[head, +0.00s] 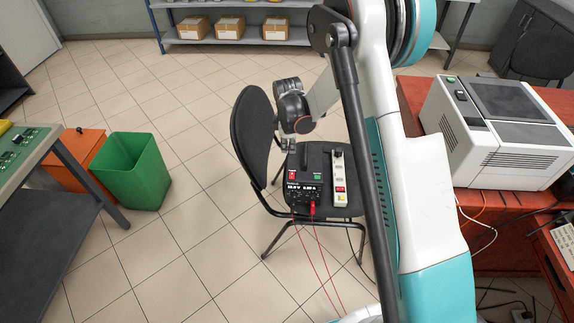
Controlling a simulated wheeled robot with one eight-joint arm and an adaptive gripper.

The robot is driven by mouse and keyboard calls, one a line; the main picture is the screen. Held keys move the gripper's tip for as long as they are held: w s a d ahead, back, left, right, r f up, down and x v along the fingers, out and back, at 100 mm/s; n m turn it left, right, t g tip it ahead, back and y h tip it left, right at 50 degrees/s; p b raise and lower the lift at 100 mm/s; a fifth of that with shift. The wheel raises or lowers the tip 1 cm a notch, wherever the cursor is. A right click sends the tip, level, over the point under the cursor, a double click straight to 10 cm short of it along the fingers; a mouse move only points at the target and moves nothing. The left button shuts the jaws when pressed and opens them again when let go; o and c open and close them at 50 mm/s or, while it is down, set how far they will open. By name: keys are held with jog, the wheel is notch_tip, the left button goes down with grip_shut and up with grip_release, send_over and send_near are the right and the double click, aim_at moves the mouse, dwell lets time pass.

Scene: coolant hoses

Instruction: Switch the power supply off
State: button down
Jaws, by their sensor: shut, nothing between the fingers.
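The black power supply (313,166) sits on the seat of a dark chair (254,135). Its front panel faces me, with a lit display (302,188) showing small white digits, a red switch (292,174) at the left and a small green patch (318,178) at the right. I cannot tell the switch's position for certain. Red leads (313,210) are plugged in at the bottom of the panel. My gripper (288,146) is shut and empty, by the chair back, above and behind the supply's left side. It looks apart from the switch.
A white power strip (340,183) with a red switch lies right of the supply on the seat. Red wires hang to the floor. A green bin (131,170) and orange cabinet (82,155) stand left. A white machine (495,130) sits on the red bench. Floor left of the chair is clear.

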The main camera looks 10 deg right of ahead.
aim_at(288, 177)
jog(key=f+b, duration=0.2)
jog(key=f, duration=0.2)
jog(key=w+f+b, duration=0.1)
jog(key=f+b, duration=0.1)
jog(key=f, duration=0.3)
jog(key=f+b, duration=0.2)
jog(key=f, duration=0.3)
jog(key=shift+w+d, duration=0.1)
jog(key=shift+w, duration=0.25)
jog(key=shift+w+d+f, duration=0.1)
jog(key=shift+w+f, duration=0.05)
jog(key=shift+f, duration=0.2)
jog(key=shift+s+a+r, duration=0.1)
jog(key=shift+s+a, duration=0.2)
jog(key=shift+s, duration=0.5)
